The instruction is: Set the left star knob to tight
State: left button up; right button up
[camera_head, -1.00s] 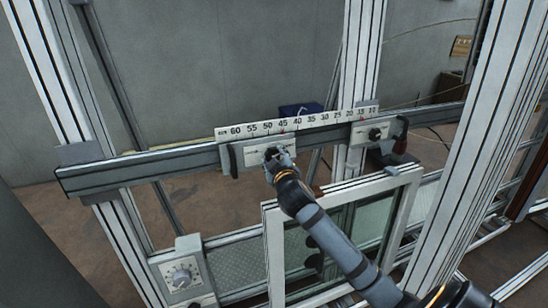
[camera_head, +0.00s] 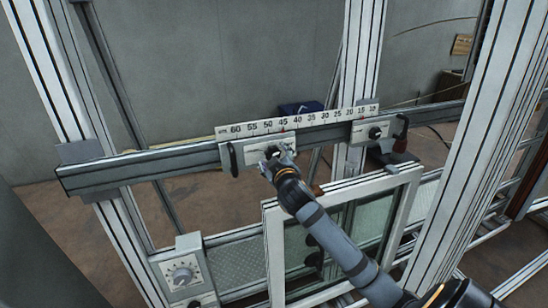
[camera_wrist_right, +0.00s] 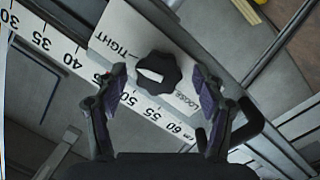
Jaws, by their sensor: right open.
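The left star knob (camera_wrist_right: 165,62) is dark and lobed with a white bar on its face. It sits on a light plate (camera_wrist_right: 110,30) between the words TIGHT and LOOSE. I cannot tell which word its bar points to. In the head view this plate (camera_head: 254,156) is the left one on the ruler rail, and my gripper mostly hides the knob. My right gripper (camera_wrist_right: 160,75) is open, with one finger on each side of the knob and gaps showing in the wrist view. It also shows in the head view (camera_head: 278,154). My left gripper is out of view.
A second plate with a knob (camera_head: 375,133) sits further right on the rail. The numbered ruler (camera_head: 310,119) runs above both plates. A dark handle (camera_wrist_right: 245,125) is beside the right finger.

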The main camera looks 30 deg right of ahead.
jog(key=v, duration=0.7)
jog(key=shift+s, duration=0.2)
jog(key=shift+a, duration=0.1)
jog(key=shift+f, duration=0.1)
